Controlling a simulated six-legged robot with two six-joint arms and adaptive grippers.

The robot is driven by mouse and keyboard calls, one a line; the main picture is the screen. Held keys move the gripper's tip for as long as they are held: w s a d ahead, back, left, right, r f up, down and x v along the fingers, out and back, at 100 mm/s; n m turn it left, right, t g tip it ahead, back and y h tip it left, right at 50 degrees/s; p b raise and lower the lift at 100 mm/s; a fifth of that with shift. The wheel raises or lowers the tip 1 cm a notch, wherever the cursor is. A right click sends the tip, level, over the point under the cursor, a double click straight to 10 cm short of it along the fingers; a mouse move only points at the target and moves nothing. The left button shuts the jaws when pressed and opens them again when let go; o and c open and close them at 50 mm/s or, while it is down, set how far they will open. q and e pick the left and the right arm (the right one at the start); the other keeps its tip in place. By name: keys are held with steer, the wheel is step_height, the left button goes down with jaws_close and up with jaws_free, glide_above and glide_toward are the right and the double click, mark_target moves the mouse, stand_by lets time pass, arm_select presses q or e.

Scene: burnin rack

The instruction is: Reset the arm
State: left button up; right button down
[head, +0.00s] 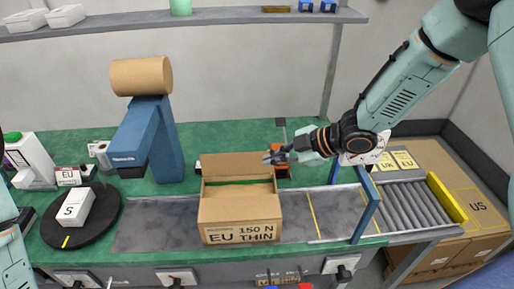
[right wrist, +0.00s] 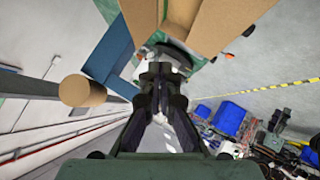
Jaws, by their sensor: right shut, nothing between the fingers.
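My right arm (head: 400,90) comes in from the upper right in the head view. Its gripper (head: 274,156) points left, just above the right rear edge of an open cardboard box (head: 240,212). In the right wrist view the gripper's fingers (right wrist: 162,72) are shut with nothing between them, and box flaps (right wrist: 195,20) show beyond them. The box is marked "EU 150 N THIN" and stands upright with its back flap raised. Something green shows inside it. Only a pale link of my left arm (head: 14,262) shows at the left edge; its gripper is out of view.
A blue stand (head: 165,140) with a cardboard roll (head: 141,76) rises left of the box. A black turntable (head: 105,213) holds a white box marked S (head: 75,207). A blue frame (head: 366,205) and a roller conveyor (head: 412,203) are at the right. The grey strip (head: 155,230) left of the box is clear.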

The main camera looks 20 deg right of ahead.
steer(key=s+a+f+m, duration=0.1)
steer(key=f, duration=0.1)
steer(key=s+a+f+m, duration=0.1)
steer(key=s+f+m, duration=0.1)
steer(key=s+a+f+m, duration=0.1)
steer(key=s+f+m, duration=0.1)
steer(key=shift+s+f+g+h, duration=0.25)
steer(key=shift+f+g+h, duration=0.05)
steer(key=shift+g+h, duration=0.1)
steer(key=s+d+f+m+g+h, duration=0.2)
steer(key=s+f+m, duration=0.2)
steer(key=s, duration=0.6)
steer(key=s+d+f+m+g+h, duration=0.1)
steer(key=s+f+m+g+h, duration=0.25)
steer(key=s, duration=0.65)
steer(key=s+d+f+m+g+h, duration=0.15)
steer(key=s+f+m, duration=0.35)
steer(key=s, duration=0.5)
step_height(320, 180, down, 20)
steer(key=w+t+b, duration=0.1)
steer(key=b, duration=1.9)
steer(key=shift+d+m+b, duration=0.25)
steer(key=shift+m+b, duration=0.1)
steer(key=shift+b, duration=0.05)
steer(key=shift+r, duration=0.1)
steer(key=shift+w, duration=0.1)
